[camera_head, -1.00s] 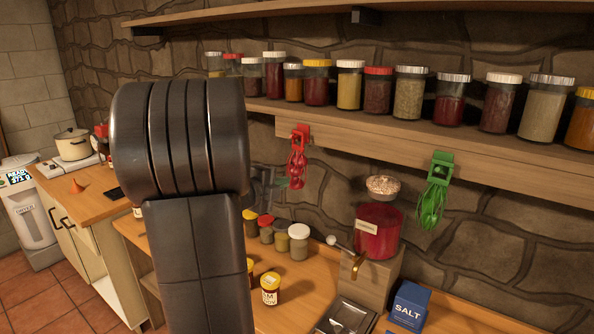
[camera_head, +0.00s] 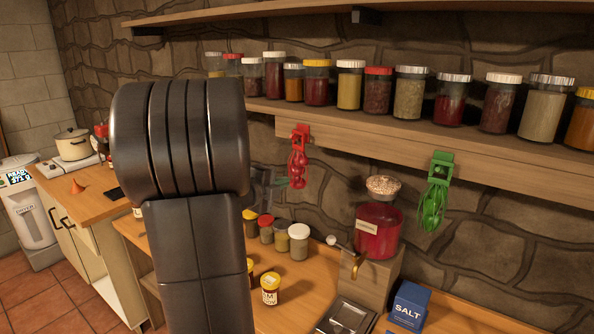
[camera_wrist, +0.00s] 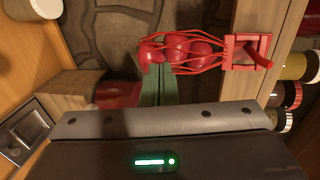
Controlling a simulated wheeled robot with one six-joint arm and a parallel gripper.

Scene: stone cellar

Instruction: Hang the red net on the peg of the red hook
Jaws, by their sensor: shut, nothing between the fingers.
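The red hook (camera_head: 301,131) is fixed to the wooden board under the jar shelf; its peg (camera_wrist: 260,56) shows in the wrist view. The red net (camera_head: 297,168) holds several round red things and hangs below the hook. In the wrist view the strands of the net (camera_wrist: 205,50) run up to the hook, and it appears to hang there; the exact contact with the peg is unclear. My gripper (camera_wrist: 150,75) has its green fingers shut beside the net's lower end, overlapping it in view. In the head view my gripper (camera_head: 284,183) is partly hidden by my arm.
A green hook (camera_head: 441,160) with a green net (camera_head: 432,205) hangs to the right. Several jars line the shelf (camera_head: 400,112) above. Below stand a red container (camera_head: 378,232), a salt box (camera_head: 408,305) and small jars on the counter (camera_head: 305,285).

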